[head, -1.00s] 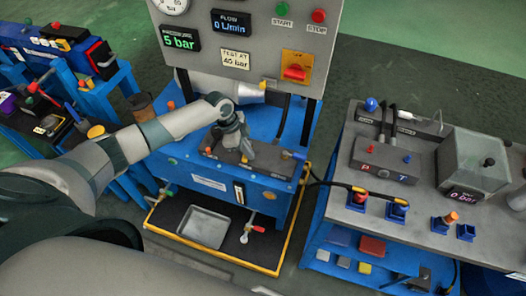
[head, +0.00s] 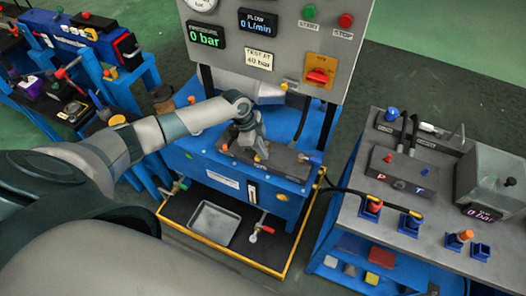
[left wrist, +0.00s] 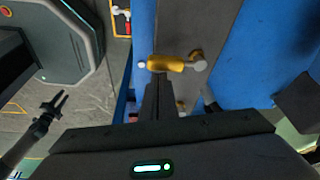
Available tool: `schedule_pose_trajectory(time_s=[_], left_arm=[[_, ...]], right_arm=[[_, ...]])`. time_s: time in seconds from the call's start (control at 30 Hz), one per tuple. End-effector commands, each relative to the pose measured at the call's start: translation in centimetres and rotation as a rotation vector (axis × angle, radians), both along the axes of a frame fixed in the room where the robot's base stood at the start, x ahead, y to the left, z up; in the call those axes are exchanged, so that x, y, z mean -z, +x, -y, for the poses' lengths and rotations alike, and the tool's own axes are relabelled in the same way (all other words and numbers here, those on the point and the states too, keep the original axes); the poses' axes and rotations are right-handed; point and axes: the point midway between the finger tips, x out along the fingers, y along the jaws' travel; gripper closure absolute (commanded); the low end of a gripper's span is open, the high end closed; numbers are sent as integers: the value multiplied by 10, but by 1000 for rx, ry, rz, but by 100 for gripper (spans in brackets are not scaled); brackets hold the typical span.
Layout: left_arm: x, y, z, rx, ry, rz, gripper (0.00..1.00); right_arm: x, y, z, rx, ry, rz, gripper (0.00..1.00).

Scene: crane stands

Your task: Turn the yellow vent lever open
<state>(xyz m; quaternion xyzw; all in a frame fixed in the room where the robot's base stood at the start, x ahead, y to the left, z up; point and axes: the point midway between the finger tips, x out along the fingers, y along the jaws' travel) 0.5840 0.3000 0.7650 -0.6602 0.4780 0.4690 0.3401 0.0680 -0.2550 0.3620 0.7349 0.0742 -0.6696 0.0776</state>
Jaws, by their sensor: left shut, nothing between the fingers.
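The yellow vent lever (left wrist: 168,64) lies crosswise in the left wrist view, with a pale tip at its left end and a grey pivot at its right. In the head view my gripper and wrist largely hide it. My left gripper (head: 261,153) points down at the top of the blue test stand (head: 225,172). Its fingers (left wrist: 158,82) are shut and empty, with their tips right beside the lever; I cannot tell whether they touch it. The pressure display (head: 206,36) reads 0 bar. My right gripper (left wrist: 53,105) shows at the left of the left wrist view, its fingers apart.
The panel (head: 290,70) with a red-yellow switch (head: 318,75) rises behind the stand. A tray with a yellow edge (head: 222,254) lies below, holding a metal pan (head: 214,223). A second bench (head: 400,215) stands right, with hoses crossing the gap.

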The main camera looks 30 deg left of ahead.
Motion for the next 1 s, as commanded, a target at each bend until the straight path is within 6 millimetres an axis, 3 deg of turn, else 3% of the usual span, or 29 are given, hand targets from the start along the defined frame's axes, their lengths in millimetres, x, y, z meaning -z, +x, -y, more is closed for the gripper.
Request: schedule_pose_trajectory(time_s=[0.33,0.4,0.8,1.0], left_arm=[[-3,-4,30,-6,-4,-1,100],[-11,-3,22,-7,-1,4,100],[-78,-6,0,-6,-2,3,100],[-92,-7,-5,-7,-2,1,100]], right_arm=[[-17,0,-1,0,1,0,69],[-7,-1,0,0,0,-1,69],[13,-1,3,0,-2,-1,69],[16,-1,1,0,-1,-1,69]])
